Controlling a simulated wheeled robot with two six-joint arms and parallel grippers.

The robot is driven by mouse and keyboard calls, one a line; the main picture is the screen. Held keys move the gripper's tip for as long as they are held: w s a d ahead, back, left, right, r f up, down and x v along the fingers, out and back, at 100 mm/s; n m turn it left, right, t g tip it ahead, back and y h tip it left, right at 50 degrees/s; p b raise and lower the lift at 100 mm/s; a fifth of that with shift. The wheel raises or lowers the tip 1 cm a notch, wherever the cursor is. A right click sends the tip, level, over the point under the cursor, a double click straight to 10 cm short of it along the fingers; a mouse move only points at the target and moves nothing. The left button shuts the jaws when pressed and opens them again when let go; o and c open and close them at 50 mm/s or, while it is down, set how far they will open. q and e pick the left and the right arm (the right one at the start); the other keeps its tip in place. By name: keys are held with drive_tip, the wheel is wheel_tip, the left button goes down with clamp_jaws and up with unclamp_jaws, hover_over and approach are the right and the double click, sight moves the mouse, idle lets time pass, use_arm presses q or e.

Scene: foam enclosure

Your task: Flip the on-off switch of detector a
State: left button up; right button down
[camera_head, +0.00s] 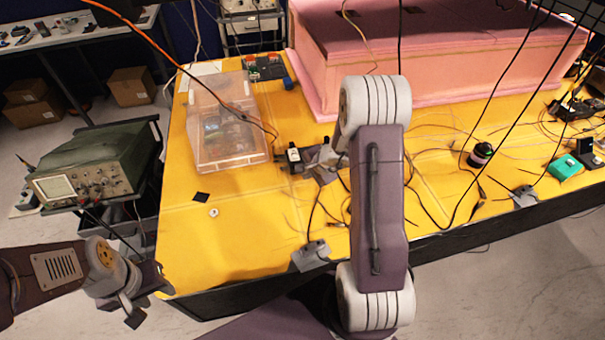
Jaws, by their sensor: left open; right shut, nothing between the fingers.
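No label for detector a is readable, and I cannot tell which device it is or see its switch. A small black device with a white top (293,154) stands mid-table, right of the clear plastic box. My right gripper (312,160) is low over the table, right beside this device; it is shut with nothing held, and my forearm partly hides it. I cannot tell whether it touches the device. A black cylinder with a pale band (481,154) stands further right. My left gripper (150,300) is open and empty, off the table's front left corner.
The clear box (226,125) stands on the yellow table (245,235). The pink foam enclosure (440,60) fills the back. Cables cross the middle and right; a teal box (565,167) is at right. A green oscilloscope (95,165) stands left. The table's front left is mostly free.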

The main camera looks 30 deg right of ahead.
drive_tip(key=shift+w, duration=0.15)
drive_tip(key=shift+w+d+r, duration=0.1)
drive_tip(key=shift+w, duration=0.15)
drive_tip(key=shift+s+r, duration=0.15)
drive_tip(key=shift+s, duration=0.35)
drive_tip(key=shift+s+a+r+b, duration=0.25)
drive_tip(key=shift+s+r, duration=0.1)
drive_tip(key=shift+s, duration=0.15)
drive_tip(key=shift+s+a+r+b, duration=0.2)
drive_tip(key=shift+s+r, duration=0.1)
drive_tip(key=shift+s, duration=0.2)
drive_tip(key=p+v, duration=0.3)
drive_tip(key=v, duration=0.6)
drive_tip(key=shift+d, duration=0.15)
